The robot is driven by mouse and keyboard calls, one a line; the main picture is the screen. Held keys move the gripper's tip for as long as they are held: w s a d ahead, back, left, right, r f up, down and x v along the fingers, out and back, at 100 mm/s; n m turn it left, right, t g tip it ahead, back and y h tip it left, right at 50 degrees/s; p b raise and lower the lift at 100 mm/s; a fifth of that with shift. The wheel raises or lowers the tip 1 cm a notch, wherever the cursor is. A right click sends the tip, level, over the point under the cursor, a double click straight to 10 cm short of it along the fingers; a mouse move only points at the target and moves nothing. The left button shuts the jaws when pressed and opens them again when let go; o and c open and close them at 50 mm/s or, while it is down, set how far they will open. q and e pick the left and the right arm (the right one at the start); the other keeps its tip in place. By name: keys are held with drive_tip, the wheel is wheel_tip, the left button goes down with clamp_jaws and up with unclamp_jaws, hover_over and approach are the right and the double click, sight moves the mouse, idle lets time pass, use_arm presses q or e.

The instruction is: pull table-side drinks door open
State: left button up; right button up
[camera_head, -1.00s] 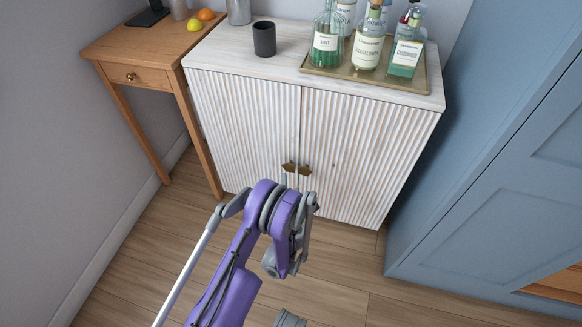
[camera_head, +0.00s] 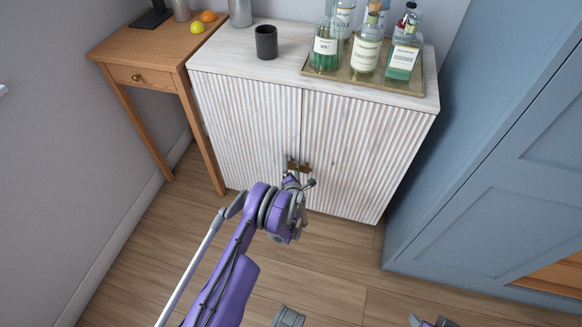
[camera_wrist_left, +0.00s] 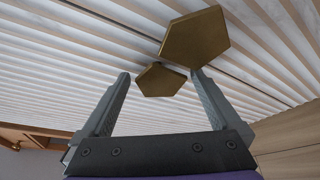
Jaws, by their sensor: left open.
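The white cabinet has two ribbed doors, both shut. The table-side drinks door (camera_head: 245,125) is the left one, beside the wooden table. Its dark brass knob (camera_wrist_left: 160,80) shows in the left wrist view between my fingertips, with a gap visible on each side. The other door's knob (camera_wrist_left: 195,38) looks larger there, just beyond the right fingertip; it also shows in the head view (camera_head: 306,168). My left gripper (camera_wrist_left: 161,84) is open and empty at the knobs. In the head view my left gripper (camera_head: 294,173) partly hides the table-side knob.
Bottles stand on a brass tray (camera_head: 424,88) on the cabinet top, with a dark cup (camera_head: 266,42) to their left. The wooden table (camera_head: 150,45) stands left of the cabinet. A blue cupboard (camera_head: 480,150) stands close on the right. The floor (camera_head: 180,240) in front is clear.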

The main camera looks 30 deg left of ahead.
use_arm(q)
clamp_jaws()
drive_tip(key=shift+a, duration=0.1)
idle(0.3)
